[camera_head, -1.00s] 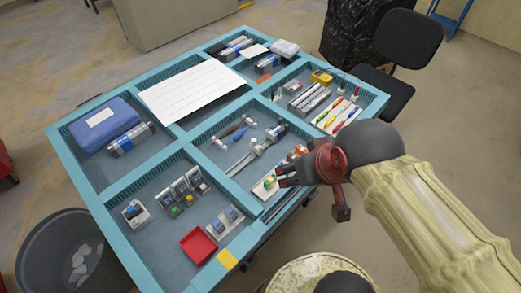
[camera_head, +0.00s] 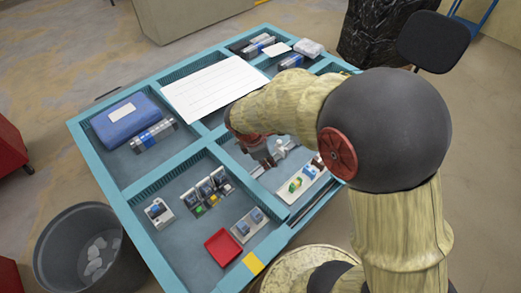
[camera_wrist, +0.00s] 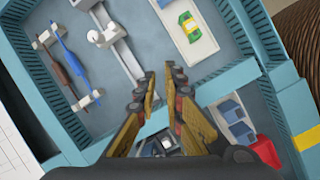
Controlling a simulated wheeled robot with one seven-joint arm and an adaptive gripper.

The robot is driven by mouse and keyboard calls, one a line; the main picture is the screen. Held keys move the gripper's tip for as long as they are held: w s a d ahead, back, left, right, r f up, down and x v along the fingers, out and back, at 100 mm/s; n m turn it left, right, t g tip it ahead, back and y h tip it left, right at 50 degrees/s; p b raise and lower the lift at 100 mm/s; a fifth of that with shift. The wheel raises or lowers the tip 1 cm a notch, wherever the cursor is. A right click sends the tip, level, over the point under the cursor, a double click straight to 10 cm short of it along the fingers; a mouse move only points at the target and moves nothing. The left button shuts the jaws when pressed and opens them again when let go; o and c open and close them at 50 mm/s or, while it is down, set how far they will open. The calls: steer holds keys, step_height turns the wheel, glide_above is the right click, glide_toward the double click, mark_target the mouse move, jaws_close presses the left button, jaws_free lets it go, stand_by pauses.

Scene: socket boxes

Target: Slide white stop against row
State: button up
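A long grey rail (camera_wrist: 125,62) lies in the middle compartment, with a white piece (camera_wrist: 108,36) on it that looks like the white stop. The rail also shows partly in the head view (camera_head: 258,172). My gripper (camera_wrist: 161,72) is over this compartment, its two fingers apart with nothing held between them. The rail runs toward the gap between the fingertips; I cannot tell whether they touch it. In the head view my gripper (camera_head: 268,160) is partly hidden by my arm. A row of grey socket modules (camera_head: 208,188) stands in the front left compartment.
A white plate with green and yellow parts (camera_wrist: 187,28) lies beside the rail. Blue and brown tools (camera_wrist: 62,58) lie on the other side. A red tray (camera_head: 223,247) and a blue-topped module pair (camera_head: 248,224) are in the front compartment. Teal dividers (camera_wrist: 235,78) stand between compartments.

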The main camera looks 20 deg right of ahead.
steer(key=w+n, duration=0.1)
steer(key=w+r+n, duration=0.1)
steer(key=w+n+t, duration=0.1)
steer(key=w+n, duration=0.1)
steer(key=shift+a+r, duration=0.15)
steer(key=shift+a, duration=0.1)
jaws_close()
steer(key=n+b, duration=0.2)
steer(key=b, duration=0.2)
glide_toward(278, 152)
steer(key=s+f, duration=0.1)
steer(key=s+a+f, duration=0.1)
steer(key=f, duration=0.1)
steer(key=s+a+f, duration=0.1)
steer(key=s, duration=0.1)
steer(key=shift+a+f, duration=0.2)
steer(key=shift+f, duration=0.1)
steer(key=d, duration=0.1)
steer(key=w+d, duration=0.1)
steer(key=d, duration=0.1)
steer(key=shift+w+r, duration=0.2)
steer(key=shift+r, duration=0.05)
steer(key=shift+w+d, duration=0.15)
steer(key=shift+d, duration=0.15)
